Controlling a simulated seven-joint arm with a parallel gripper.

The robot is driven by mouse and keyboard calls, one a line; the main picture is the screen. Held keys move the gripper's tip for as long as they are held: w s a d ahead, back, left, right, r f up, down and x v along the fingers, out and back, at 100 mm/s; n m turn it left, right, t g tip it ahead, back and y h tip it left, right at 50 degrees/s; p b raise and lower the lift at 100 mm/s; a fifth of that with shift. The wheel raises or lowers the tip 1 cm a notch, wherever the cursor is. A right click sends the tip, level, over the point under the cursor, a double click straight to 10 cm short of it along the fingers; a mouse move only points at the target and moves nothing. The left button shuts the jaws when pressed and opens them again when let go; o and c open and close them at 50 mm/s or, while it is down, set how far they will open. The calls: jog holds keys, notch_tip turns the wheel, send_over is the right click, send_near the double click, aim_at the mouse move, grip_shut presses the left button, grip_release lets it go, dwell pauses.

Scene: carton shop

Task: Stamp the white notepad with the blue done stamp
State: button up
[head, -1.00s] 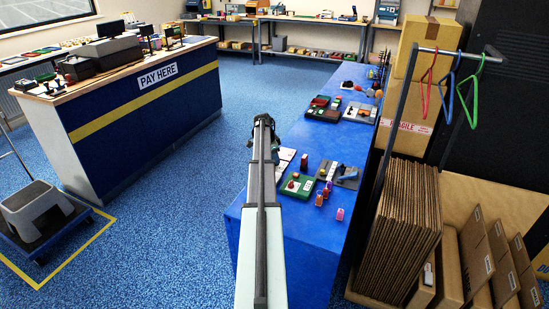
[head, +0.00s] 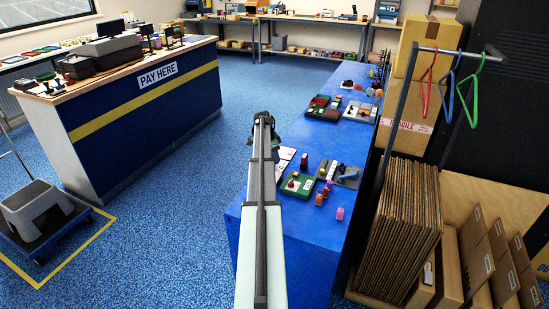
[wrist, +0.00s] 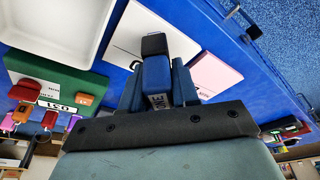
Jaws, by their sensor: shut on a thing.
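My gripper (wrist: 158,88) is shut on a small upright block, the blue stamp (wrist: 157,72), which has a black end and a partly hidden label ending in "NE". The white notepad (wrist: 128,38) lies flat on the blue table behind the stamp in the wrist view. The stamp and gripper cover part of it, and a little dark print shows on it. I cannot tell whether the stamp touches the pad. In the head view my arm hides the gripper's fingers and the stamp.
A pink pad (wrist: 217,74) lies right of the notepad. The blue table's edge (wrist: 270,75) is at the right.

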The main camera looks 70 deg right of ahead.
jog(key=shift+r, duration=3.1)
